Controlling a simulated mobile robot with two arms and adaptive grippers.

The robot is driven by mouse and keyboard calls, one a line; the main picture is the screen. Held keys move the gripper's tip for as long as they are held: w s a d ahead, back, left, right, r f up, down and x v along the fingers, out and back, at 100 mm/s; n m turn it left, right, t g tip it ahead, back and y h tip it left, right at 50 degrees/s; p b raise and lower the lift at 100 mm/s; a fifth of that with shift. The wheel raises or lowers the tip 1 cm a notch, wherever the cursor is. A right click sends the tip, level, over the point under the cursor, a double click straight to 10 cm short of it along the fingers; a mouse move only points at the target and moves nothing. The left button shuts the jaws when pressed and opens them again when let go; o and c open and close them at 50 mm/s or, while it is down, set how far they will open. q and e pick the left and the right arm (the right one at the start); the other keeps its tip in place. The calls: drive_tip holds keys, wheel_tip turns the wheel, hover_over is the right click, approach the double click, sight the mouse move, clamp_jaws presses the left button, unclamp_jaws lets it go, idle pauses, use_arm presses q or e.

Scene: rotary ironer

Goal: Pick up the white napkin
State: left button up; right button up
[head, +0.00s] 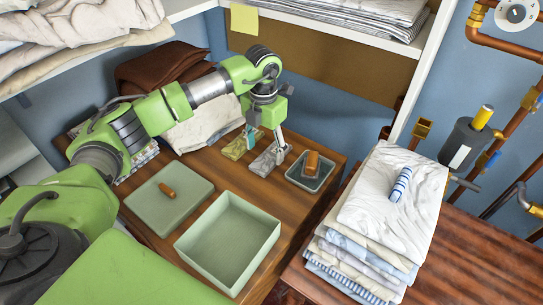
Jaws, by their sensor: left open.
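My left gripper (266,139) is open and points down over the back of the wooden table, its two fingers apart. Right below it lies a small whitish-grey crumpled piece (265,160), which may be the white napkin; one finger is close to it, and I cannot tell whether they touch. A small yellow-green piece (238,146) lies just left of it, by the other finger. A larger whitish cloth (203,122) lies behind my left arm and is partly hidden by it. My right gripper is not in view.
On the wooden table (284,210) are an open green box (228,242), its flat lid (168,200) with a brown item on it, and a dark tray (309,181) holding a brown block. A linen stack (395,195) stands right. Shelves (318,47) and copper pipes are behind.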

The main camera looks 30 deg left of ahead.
sight(264, 163)
use_arm(q)
drive_tip(key=f, duration=0.1)
drive_tip(key=f+p, duration=0.1)
drive_tip(key=f, duration=0.3)
drive_tip(key=shift+w+a+f, duration=0.1)
drive_tip(key=shift+w+a, duration=0.15)
drive_tip(key=shift+a, duration=0.05)
drive_tip(key=shift+c, duration=0.3)
drive_tip(key=c, duration=1)
drive_tip(key=shift+c, duration=0.2)
